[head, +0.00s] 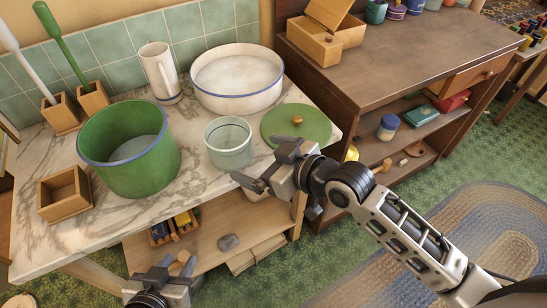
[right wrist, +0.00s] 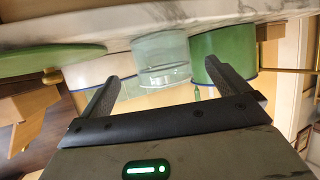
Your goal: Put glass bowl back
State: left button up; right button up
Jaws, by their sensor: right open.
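The glass bowl (head: 228,148), clear and pale green, stands upright on the marble tabletop (head: 215,190) near its front edge. My right gripper (head: 264,166) is open and empty at that edge, just right of and in front of the bowl, with its fingers pointing toward it. In the right wrist view, which is upside down, the glass bowl (right wrist: 162,60) shows between the two spread fingertips (right wrist: 162,72), apart from them and farther off. My left gripper (head: 160,282) is low at the bottom of the head view, away from the bowl; its jaw opening is unclear.
A large green pot (head: 130,165) stands left of the bowl, a white basin (head: 237,88) behind it, and a green lid (head: 305,125) close on its right. A white pitcher (head: 158,75) and wooden boxes (head: 65,193) are farther left. A brown cabinet (head: 390,60) stands right.

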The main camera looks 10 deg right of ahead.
jog(key=s+d+f+m+h, duration=0.5)
jog(key=s+d+f, duration=0.3)
jog(key=s+f, duration=0.4)
jog(key=shift+s+d+m+h, duration=0.3)
jog(key=shift+s+d, duration=0.05)
jog(key=shift+s, duration=0.55)
